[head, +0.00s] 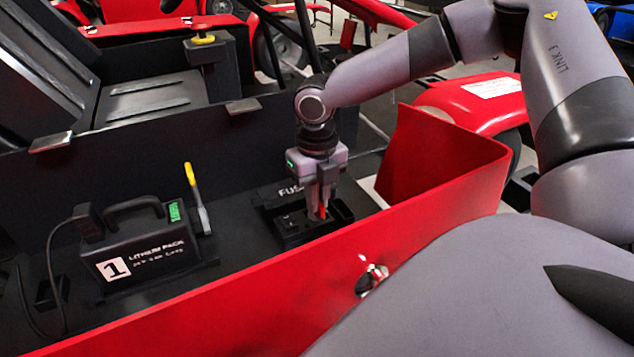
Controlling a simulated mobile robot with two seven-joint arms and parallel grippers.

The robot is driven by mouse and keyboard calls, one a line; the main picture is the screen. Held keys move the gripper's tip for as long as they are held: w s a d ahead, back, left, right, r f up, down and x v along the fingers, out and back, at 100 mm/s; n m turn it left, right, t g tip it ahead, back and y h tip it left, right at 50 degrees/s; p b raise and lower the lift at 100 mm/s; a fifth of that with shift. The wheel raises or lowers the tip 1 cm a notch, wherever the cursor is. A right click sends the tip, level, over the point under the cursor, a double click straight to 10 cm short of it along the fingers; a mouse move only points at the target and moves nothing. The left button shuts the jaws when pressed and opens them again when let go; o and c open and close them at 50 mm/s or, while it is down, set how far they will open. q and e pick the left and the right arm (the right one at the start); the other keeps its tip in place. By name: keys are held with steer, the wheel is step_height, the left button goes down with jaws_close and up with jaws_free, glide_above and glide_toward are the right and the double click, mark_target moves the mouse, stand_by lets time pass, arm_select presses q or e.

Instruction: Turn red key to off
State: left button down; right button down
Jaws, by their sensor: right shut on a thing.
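The red key (322,211) shows as a small red piece between the fingertips of my right gripper (320,206). My right gripper points down and is shut on the key. The key stands over a black box (291,229) on the floor of the red kart's side bay, and the fingers hide most of the key. I cannot tell which way the key is turned. A black lid marked "FUS" (287,190) lies behind the box, partly hidden by the gripper. My left gripper is not in view.
A black lithium pack marked 1 (137,251) with a cable stands at left. A yellow-tipped lever (191,178) is beside it. The kart's red side panel (270,292) runs along the front. A yellow knob (204,39) is on a black box behind.

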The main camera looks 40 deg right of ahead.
steer(key=c, duration=1.1)
jaws_free()
step_height(320, 180, up, 7)
steer(key=shift+r, duration=0.1)
